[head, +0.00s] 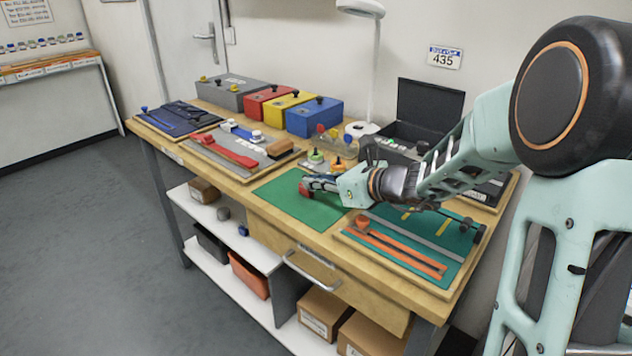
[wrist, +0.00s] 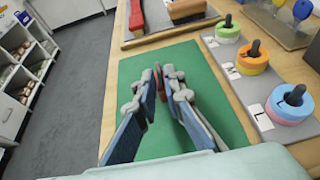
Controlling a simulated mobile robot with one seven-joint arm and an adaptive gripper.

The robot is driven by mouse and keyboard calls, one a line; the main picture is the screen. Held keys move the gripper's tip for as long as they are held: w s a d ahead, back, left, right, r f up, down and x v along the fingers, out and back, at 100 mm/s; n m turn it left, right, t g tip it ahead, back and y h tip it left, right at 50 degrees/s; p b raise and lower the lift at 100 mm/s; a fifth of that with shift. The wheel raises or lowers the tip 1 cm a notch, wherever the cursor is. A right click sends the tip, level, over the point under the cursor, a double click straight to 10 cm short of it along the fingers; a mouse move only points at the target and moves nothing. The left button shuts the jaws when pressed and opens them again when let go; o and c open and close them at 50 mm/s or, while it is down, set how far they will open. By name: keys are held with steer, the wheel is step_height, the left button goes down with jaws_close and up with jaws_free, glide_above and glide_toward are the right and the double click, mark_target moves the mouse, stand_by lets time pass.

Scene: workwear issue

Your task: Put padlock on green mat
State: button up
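The green mat (head: 305,213) lies flat on the bench top; it also fills the middle of the wrist view (wrist: 137,75). My gripper (head: 309,187) is low over the mat, and its two fingers (wrist: 162,72) show close together with a narrow gap.
Knobbed discs (wrist: 254,58) stand along the mat's right side in the wrist view. A board with a red tool (head: 228,152) lies left of the mat. A teal board with orange strips (head: 400,250) lies right of it. Coloured boxes (head: 314,117) stand behind. The mat's front is bare.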

steer(key=shift+o, duration=1.1)
steer(key=shift+s+d+r, duration=0.15)
steer(key=shift+d+r, duration=0.05)
steer(key=shift+r, duration=0.15)
steer(key=p+v, duration=0.2)
steer(key=v, duration=0.9)
steer(key=shift+s+d, duration=0.15)
steer(key=shift+s, duration=0.05)
steer(key=shift+w+r, duration=0.1)
steer(key=shift+w, duration=0.05)
